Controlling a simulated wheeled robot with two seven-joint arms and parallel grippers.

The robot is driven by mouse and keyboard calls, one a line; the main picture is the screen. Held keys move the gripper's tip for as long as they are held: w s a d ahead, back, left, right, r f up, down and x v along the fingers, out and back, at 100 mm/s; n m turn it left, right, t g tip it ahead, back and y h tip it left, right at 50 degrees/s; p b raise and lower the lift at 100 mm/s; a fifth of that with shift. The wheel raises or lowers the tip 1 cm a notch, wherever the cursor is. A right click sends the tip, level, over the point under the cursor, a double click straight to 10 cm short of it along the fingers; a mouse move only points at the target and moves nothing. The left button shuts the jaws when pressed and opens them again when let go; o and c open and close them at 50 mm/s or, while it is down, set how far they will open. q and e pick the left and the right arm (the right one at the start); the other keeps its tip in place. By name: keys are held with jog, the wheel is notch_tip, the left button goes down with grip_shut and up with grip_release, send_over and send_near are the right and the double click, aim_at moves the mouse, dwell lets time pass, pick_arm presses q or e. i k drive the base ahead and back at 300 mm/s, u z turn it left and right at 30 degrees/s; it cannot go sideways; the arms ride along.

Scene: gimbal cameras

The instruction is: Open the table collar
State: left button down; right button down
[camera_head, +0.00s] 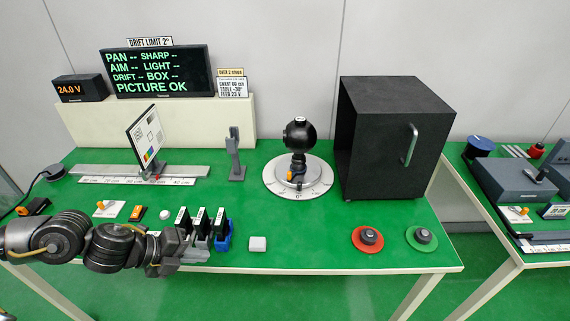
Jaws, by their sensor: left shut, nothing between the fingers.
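A black ball-shaped gimbal camera (300,135) stands upright on a round, pale turntable (312,187) with a marked scale at the middle of the green table. A small orange part (291,176) shows at the front left of its post; it may be the table collar's lever, and I cannot tell its setting. My left gripper (201,249) is at the front left of the table, shut and empty, beside a row of black cards. It is well to the left and in front of the turntable, apart from it. My right gripper is not in view.
A black box with a handle (394,140) stands right of the turntable. Red (368,240) and green (421,239) bases with dark knobs sit at the front right. A white block (257,244) lies right of my gripper. Green surface between block and turntable is clear.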

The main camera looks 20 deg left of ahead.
aim_at(290, 175)
jog(key=i, duration=1.1)
